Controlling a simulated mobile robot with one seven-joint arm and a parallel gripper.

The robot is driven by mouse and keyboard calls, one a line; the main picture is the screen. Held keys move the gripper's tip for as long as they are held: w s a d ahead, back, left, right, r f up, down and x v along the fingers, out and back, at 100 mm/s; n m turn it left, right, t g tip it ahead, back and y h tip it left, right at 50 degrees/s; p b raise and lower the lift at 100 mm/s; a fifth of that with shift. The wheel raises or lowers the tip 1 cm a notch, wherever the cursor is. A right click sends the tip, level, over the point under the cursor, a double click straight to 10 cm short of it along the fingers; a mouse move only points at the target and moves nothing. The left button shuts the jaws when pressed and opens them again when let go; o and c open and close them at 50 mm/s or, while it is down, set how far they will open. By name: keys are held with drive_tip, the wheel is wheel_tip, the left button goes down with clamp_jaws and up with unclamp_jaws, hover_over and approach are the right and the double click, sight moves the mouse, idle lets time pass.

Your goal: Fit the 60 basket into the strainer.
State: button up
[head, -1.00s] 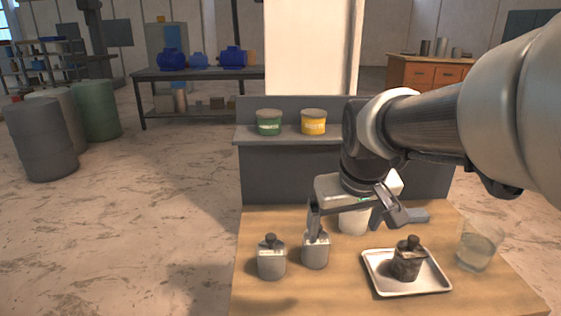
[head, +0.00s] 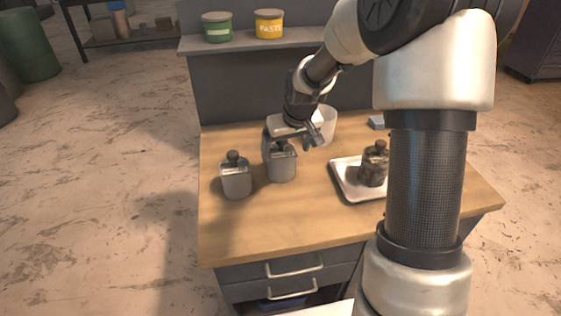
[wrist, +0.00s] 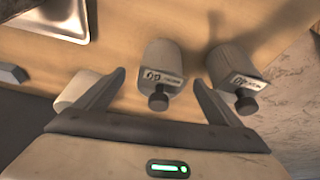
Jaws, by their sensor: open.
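Two grey canister-like baskets with black knobs and small labels stand on the wooden table. The right one (head: 281,166) also shows in the wrist view (wrist: 160,57); the left one (head: 236,181) shows there on the right (wrist: 229,58). I cannot read the labels for sure. My gripper (head: 293,145) is open just over the right basket; in the wrist view its fingers (wrist: 158,80) spread to either side of this basket, and I cannot tell if they touch it. A whitish rounded vessel (head: 326,124), perhaps the strainer, stands behind my gripper, partly hidden.
A dark, dirty basket (head: 374,168) stands on a metal tray (head: 345,187) right of my gripper. A small grey block (head: 376,122) lies at the back. Green (head: 217,28) and yellow (head: 268,24) tubs stand on the shelf. The table's front left is clear.

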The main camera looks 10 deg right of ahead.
drive_tip(key=x, duration=0.8)
drive_tip(key=shift+w+a+f, duration=0.2)
drive_tip(key=shift+w+f, duration=0.05)
drive_tip(key=shift+w, duration=0.15)
drive_tip(key=shift+c, duration=0.4)
drive_tip(key=c, duration=1.3)
wheel_tip(320, 180, up, 9)
drive_tip(key=shift+r, duration=0.4)
drive_tip(key=shift+s+r+p, duration=0.25)
drive_tip(key=shift+p, duration=0.2)
drive_tip(key=s+r+m+p, duration=0.1)
drive_tip(key=s+p, duration=0.7)
drive_tip(key=s, duration=0.8)
drive_tip(key=shift+s+m+h, duration=0.2)
drive_tip(key=shift+m+h, duration=0.1)
drive_tip(key=shift+m, duration=0.1)
